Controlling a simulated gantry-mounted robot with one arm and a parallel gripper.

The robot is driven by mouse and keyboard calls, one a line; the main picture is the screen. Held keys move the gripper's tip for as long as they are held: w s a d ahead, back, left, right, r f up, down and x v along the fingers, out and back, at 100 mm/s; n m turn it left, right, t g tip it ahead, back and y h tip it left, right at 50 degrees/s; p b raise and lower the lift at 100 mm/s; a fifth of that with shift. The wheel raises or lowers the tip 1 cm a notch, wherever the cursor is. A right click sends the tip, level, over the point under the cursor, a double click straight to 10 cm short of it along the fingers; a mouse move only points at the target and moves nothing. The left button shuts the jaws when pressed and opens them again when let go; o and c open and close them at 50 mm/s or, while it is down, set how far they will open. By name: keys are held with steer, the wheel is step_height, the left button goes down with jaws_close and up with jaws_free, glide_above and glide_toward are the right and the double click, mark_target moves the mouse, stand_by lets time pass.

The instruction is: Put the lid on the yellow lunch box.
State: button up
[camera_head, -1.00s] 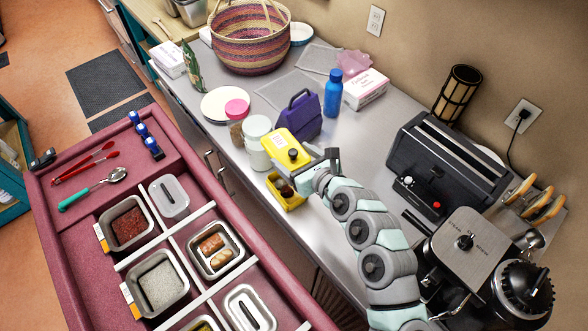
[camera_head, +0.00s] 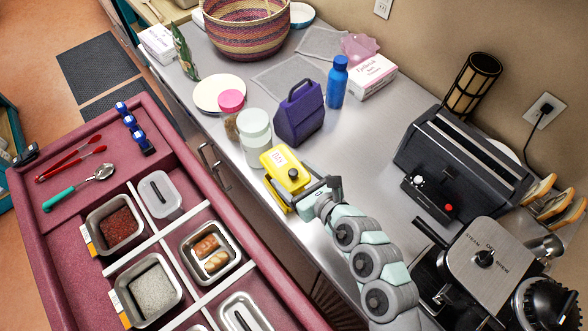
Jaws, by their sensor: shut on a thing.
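The yellow lid (camera_head: 282,160), with a white label and a dark round knob, lies over the yellow lunch box (camera_head: 277,190) in the head view. Only a strip of the box's side shows below the lid; its contents are hidden. I cannot tell whether the lid rests fully on the rim or hovers just above it. My gripper (camera_head: 303,190) is at the lid's near right side, shut on the lid. Its fingertips are small and partly hidden.
A blue bottle (camera_head: 337,82) is farther back. A black toaster (camera_head: 460,165) stands to the right. The maroon counter (camera_head: 85,245) with steel tubs is at left.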

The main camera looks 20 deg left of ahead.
step_height(320, 180, down, 8)
steer(key=b, duration=0.4)
steer(key=shift+r, duration=0.1)
steer(key=shift+f+b, duration=0.3)
steer(key=shift+b, duration=0.3)
steer(key=shift+b, duration=0.3)
steer(key=shift+f+b, duration=0.75)
steer(key=shift+b, duration=0.2)
stand_by(0.9)
steer(key=o, duration=1.5)
steer(key=shift+o, duration=0.2)
steer(key=v, duration=0.9)
steer(key=shift+d+r, duration=0.1)
steer(key=shift+d, duration=0.15)
steer(key=shift+s+d+r, duration=0.25)
steer(key=shift+s+d, duration=0.15)
steer(key=shift+s, duration=0.05)
